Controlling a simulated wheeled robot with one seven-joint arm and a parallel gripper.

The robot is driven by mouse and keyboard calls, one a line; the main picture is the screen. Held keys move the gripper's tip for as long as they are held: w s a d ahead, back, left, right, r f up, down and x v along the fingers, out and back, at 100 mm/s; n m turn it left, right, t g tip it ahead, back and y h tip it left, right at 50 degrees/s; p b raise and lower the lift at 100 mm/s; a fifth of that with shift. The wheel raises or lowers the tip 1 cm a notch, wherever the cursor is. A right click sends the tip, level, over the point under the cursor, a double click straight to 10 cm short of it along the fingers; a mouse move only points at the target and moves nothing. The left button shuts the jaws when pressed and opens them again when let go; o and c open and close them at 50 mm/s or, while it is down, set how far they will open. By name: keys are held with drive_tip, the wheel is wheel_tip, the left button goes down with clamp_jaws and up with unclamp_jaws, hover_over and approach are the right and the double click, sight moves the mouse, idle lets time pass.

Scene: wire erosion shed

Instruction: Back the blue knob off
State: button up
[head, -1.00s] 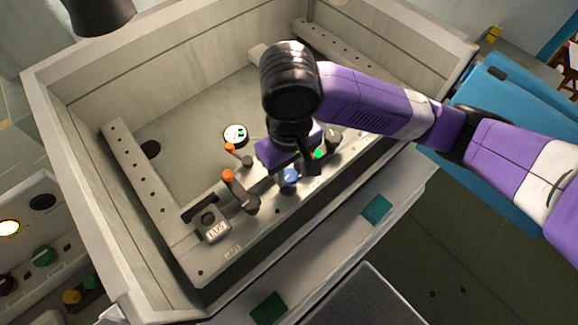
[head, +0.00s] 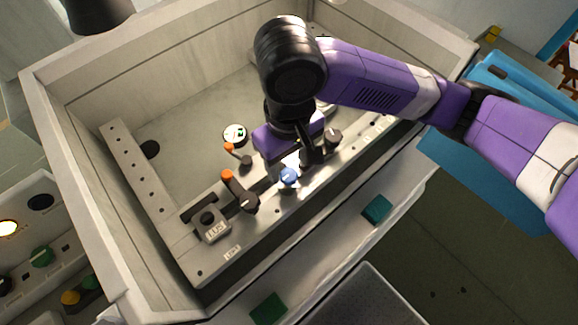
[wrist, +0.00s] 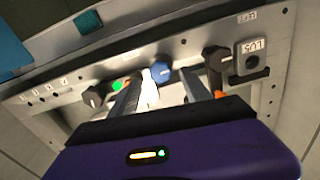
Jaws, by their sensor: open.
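The blue knob (head: 289,177) sits on the pale rail at the front of the tank. My gripper (head: 302,166) is above the rail, right by the knob, pointing down. In the wrist view the blue knob (wrist: 161,73) lies just beyond the fingertips of my open gripper (wrist: 160,84), between the two fingers in the picture. I cannot tell whether either finger touches it. A white pointed shape beside the knob partly overlaps its left side.
Orange-tipped levers (head: 227,175) stand left of the knob, near a grey block with a label (head: 212,226). A dark knob (head: 333,136) is close on the right. A round gauge (head: 235,134) lies behind. Tank walls (head: 60,130) surround the rail.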

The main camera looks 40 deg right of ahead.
sight(288, 175)
drive_tip(key=shift+r, duration=2.4)
drive_tip(key=shift+a, duration=0.1)
